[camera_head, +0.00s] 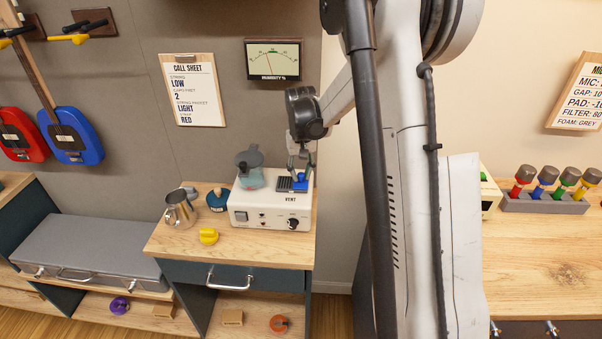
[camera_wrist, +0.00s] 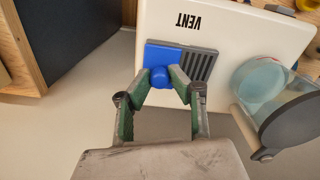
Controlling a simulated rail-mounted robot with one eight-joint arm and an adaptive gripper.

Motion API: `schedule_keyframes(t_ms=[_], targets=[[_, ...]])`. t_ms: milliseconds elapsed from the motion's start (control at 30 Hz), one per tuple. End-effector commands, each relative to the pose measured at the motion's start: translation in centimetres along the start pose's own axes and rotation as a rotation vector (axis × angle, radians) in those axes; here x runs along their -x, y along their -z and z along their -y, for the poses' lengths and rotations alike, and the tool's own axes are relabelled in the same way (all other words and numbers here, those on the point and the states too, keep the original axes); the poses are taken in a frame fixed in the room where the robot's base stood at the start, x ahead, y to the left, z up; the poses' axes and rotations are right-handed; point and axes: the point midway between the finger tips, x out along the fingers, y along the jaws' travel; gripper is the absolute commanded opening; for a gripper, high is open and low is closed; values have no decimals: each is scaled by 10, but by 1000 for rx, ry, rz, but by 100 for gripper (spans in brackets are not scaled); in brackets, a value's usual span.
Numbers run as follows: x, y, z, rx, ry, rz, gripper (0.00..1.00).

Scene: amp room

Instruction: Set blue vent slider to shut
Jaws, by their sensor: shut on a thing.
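The blue vent slider (camera_head: 300,184) is a flat blue plate with a round knob on top of a white humidifier box (camera_head: 262,212) marked VENT. In the head view it sits at the right end of a dark slotted grille (camera_head: 284,184), whose slots show to its left. My gripper (camera_head: 299,170) reaches down from above onto the slider. In the wrist view the slider (camera_wrist: 153,52) lies left of the bare grille slots (camera_wrist: 199,66). There the two fingertips of my gripper (camera_wrist: 161,78) are shut on the slider's blue knob, one on each side.
A translucent teal tank with a grey lid (camera_head: 249,172) stands on the box just left of the grille, near my gripper. A black dial (camera_head: 293,224) is on the box front. A metal jug (camera_head: 181,210) and yellow capo-like piece (camera_head: 208,236) sit on the cabinet left.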

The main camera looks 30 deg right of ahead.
Motion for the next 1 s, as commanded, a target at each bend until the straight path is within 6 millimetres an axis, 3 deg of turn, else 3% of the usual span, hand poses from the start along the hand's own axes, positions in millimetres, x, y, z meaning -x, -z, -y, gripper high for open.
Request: schedule_keyframes(t_ms=[267,533,833,867,1000], targets=[[-1,3,8,1,0,0,0],[-2,16,49,2,0,-1,0],[1,18,53,1,2,-2,0],[1,18,53,1,2,-2,23],[1,17,53,1,2,-2,37]])
